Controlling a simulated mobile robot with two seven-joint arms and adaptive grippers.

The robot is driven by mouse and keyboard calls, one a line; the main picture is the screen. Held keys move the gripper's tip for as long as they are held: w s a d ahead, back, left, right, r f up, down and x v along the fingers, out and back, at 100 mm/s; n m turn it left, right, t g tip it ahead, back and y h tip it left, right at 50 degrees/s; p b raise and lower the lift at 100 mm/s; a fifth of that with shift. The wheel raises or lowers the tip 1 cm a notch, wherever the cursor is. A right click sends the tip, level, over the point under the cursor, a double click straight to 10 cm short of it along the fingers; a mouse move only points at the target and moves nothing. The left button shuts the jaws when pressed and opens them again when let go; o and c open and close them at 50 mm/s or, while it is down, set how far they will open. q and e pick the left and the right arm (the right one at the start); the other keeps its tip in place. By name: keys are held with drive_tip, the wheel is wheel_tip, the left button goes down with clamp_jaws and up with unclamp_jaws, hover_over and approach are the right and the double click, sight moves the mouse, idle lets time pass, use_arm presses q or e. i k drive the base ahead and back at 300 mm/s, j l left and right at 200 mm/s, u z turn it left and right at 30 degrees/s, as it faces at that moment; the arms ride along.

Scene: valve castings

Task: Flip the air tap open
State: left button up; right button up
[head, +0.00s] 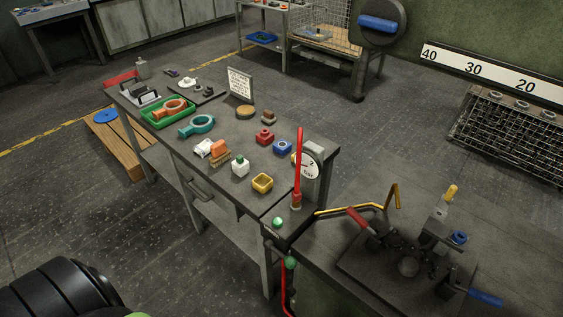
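A pressure gauge (308,165) with a white dial stands at the near right corner of the workbench. A red upright bar or hose (298,170) rises in front of it. Two green balls or knobs sit below, an upper one (278,222) on the bench edge and a lower one (290,263) beside a red hose (285,288) hanging down. The air tap seems to be among these parts, but I cannot tell which piece is its lever or how it is set. Neither gripper shows in the head view.
Open floor (90,215) lies left of the bench.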

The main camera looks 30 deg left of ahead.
sight(290, 262)
drive_tip(key=u, duration=0.95)
